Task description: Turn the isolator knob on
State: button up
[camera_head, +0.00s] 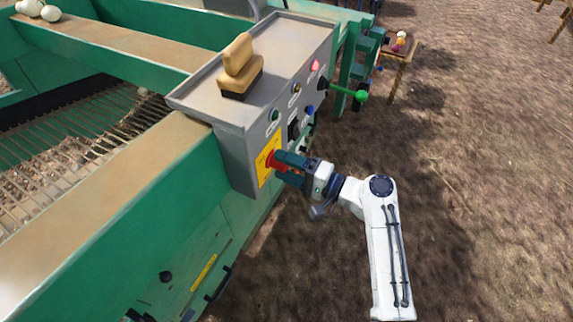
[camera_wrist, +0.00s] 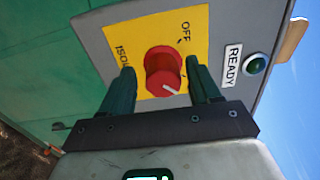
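The red isolator knob (camera_wrist: 163,72) sits on a yellow plate (camera_wrist: 190,22) marked "OFF" and, partly hidden, "ISOL". Its white pointer line slants toward the lower right in the wrist view, not at the "OFF" word. My gripper (camera_wrist: 163,85) has its two green fingers on either side of the knob, with a visible gap on each side. In the head view my gripper (camera_head: 281,168) is at the front face of the grey control box (camera_head: 232,165), with the red knob (camera_head: 270,159) at its fingertips. Whether the fingers touch the knob is unclear.
A green lamp labelled "READY" (camera_wrist: 256,64) is beside the plate. The box also bears a lit red lamp (camera_head: 315,66), other buttons, and a green-tipped lever (camera_head: 345,92). Open ground is at the right.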

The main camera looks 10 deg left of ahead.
jog(key=shift+r, duration=0.1)
jog(key=b+v, duration=0.1)
jog(key=v, duration=0.9)
jog(key=shift+d, duration=0.4)
jog(key=shift+s, duration=0.1)
